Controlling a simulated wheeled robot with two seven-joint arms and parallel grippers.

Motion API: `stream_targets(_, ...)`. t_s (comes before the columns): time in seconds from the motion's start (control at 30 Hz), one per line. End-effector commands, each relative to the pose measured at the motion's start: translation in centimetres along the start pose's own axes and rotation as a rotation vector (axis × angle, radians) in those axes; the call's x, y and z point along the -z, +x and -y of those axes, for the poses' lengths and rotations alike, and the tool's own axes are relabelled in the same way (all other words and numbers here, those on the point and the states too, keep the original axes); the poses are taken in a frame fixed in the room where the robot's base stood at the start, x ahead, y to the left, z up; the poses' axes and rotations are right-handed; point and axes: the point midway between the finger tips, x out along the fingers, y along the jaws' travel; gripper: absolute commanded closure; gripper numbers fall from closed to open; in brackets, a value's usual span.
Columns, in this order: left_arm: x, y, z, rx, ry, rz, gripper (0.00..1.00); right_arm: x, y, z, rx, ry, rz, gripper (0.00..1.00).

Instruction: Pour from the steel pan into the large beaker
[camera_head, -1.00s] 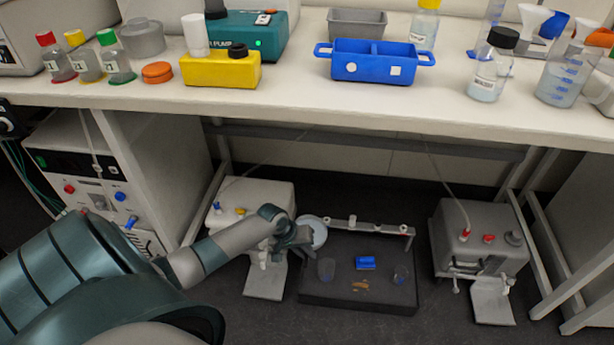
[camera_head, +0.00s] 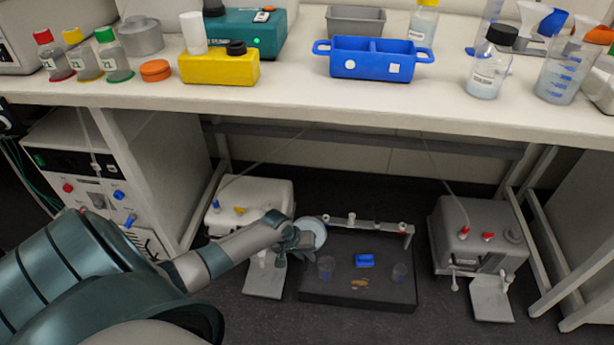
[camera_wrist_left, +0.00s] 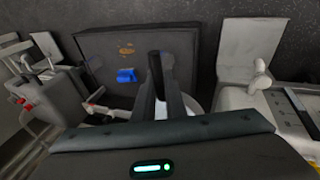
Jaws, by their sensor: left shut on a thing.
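My left gripper (camera_head: 298,240) reaches under the bench and is shut on the handle side of the steel pan (camera_head: 314,230). The pan shows as a pale round dish, held tilted above the left back part of a dark tray. In the left wrist view my fingers (camera_wrist_left: 165,62) hide most of the pan (camera_wrist_left: 196,104); its contents cannot be made out. My right gripper is not in view.
The dark tray (camera_head: 345,297) also holds a small blue block (camera_head: 365,260) and brown bits, with a rail along its back. A white machine (camera_head: 240,195) stands left, a grey one (camera_head: 478,235) right. The bench (camera_head: 300,108) is overhead, with a graduated beaker (camera_head: 562,78) on it.

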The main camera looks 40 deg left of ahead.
Motion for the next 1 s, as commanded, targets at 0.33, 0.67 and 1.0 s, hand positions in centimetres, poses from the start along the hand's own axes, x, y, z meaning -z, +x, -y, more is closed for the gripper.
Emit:
stream_targets(0.33, -0.2, 0.8, 0.1, 0.019, 0.009, -0.013, 1.00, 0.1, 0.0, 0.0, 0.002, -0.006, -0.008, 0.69)
stream_targets(0.67, -0.4, 1.4, 0.3, 0.035, 0.017, -0.024, 1.00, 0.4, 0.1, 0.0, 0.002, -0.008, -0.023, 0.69)
stream_targets(1.0, -0.4, 1.6, 0.3, 0.039, 0.019, -0.028, 1.00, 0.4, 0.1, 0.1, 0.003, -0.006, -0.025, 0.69)
